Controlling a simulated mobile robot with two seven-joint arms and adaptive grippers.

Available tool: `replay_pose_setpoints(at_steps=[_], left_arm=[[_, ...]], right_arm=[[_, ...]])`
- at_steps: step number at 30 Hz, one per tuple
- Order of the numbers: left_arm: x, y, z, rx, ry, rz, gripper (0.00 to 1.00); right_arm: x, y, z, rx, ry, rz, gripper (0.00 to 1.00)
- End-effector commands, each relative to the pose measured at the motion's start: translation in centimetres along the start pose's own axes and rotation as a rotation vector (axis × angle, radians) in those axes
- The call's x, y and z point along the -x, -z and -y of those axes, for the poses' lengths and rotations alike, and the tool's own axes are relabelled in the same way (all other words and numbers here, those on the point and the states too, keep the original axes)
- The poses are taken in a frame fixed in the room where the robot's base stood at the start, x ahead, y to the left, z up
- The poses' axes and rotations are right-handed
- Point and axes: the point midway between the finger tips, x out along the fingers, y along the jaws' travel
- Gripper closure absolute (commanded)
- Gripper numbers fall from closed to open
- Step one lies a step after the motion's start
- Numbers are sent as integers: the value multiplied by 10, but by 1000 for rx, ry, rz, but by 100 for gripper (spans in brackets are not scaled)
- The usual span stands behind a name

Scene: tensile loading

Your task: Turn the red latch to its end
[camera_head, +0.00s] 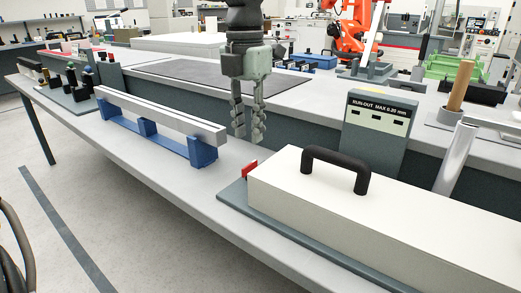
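The red latch (250,170) is a small red piece at the left end of the long white box (400,215), close to the edge of its dark base plate. It stands up at a slight tilt, and its lower part is partly hidden by the box. My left gripper (248,138) points down above and a little left of the latch, apart from it in the picture. Its two fingers show a narrow gap with nothing between them. My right gripper is not in view.
A black handle (336,168) arches over the white box. A grey sign stand (377,135) is behind it. Blue supports (201,152) carry a grey bar at left. A wooden-handled tool (460,86) stands at right. The bench (200,185) is clear between the bar and the box.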

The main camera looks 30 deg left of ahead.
Motion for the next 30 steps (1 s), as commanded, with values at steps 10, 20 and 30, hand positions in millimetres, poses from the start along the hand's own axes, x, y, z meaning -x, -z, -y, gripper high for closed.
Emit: replay_pose_setpoints(at_steps=[10,20,30], left_arm=[[-39,1,1,-9,-16,-8,74],[-74,0,1,-7,-15,-3,74],[-76,0,1,-6,-15,-2,82]], right_arm=[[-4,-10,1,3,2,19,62],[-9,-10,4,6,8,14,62],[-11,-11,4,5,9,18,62]])
